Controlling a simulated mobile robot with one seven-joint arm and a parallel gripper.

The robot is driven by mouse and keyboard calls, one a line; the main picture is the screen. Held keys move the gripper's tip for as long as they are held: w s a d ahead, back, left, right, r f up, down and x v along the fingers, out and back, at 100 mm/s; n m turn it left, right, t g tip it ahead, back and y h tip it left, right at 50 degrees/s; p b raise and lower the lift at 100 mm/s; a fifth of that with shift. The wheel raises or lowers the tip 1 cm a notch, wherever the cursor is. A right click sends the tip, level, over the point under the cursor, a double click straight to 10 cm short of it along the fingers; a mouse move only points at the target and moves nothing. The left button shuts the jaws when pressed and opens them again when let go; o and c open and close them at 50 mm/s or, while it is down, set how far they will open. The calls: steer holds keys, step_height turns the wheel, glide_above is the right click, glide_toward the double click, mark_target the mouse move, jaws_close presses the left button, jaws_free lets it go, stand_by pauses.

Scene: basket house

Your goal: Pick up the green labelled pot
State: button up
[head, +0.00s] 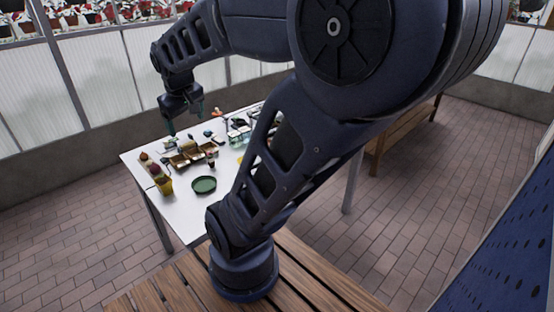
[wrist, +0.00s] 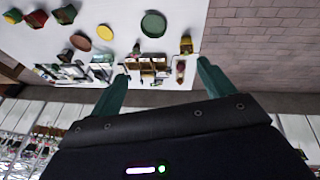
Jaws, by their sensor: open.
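My gripper (head: 186,118) is open and empty above the far side of the white table. Its two green fingers also show in the wrist view (wrist: 163,72), spread apart. I cannot make out a label on any pot, so I cannot tell which is the green labelled pot. A dark green and red pot-like thing (wrist: 66,14) lies at the top left of the wrist view, with a red one (wrist: 37,18) and a green one (wrist: 13,16) beside it. All three are away from the fingers. My arm hides part of the table in the head view.
The white table (head: 222,208) holds a round green dish (head: 204,185), also in the wrist view (wrist: 153,24). A yellow pot (head: 165,186) stands near its left edge. A brown divided tray (head: 190,157) holds small things. Bare tabletop surrounds the dish. A wooden bench (head: 392,140) stands behind.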

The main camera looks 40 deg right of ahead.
steer(key=w+d+f+n+g+h, duration=0.1)
steer(key=w+d+f+n, duration=0.2)
steer(key=d, duration=0.4)
steer(key=w+d+f+n+g+h, duration=0.1)
steer(key=w+d+f+n, duration=0.15)
steer(key=d, duration=0.45)
steer(key=w+d+f+n+g+h, duration=0.1)
steer(key=w+d+f+n+h, duration=0.1)
steer(key=w+d+f, duration=0.35)
steer(key=s+d+f+n, duration=0.1)
steer(key=d+f+n, duration=0.2)
steer(key=d+f, duration=0.2)
steer(key=s+d+f+n, duration=0.1)
steer(key=d+f+n, duration=0.2)
steer(key=d+f, duration=0.3)
steer(key=s+d+f+n+g+y, duration=0.1)
steer(key=s+d+f+n, duration=0.1)
steer(key=d+f, duration=0.3)
steer(key=shift+d+f+n, duration=0.15)
steer(key=shift+d+n, duration=0.15)
steer(key=shift+d, duration=0.8)
steer(key=shift+d+f+n, duration=0.1)
steer(key=shift+d+n, duration=0.15)
steer(key=shift+d, duration=0.85)
steer(key=shift+x, duration=4.95)
steer(key=shift+w+a, duration=0.1)
steer(key=c, duration=1.1)
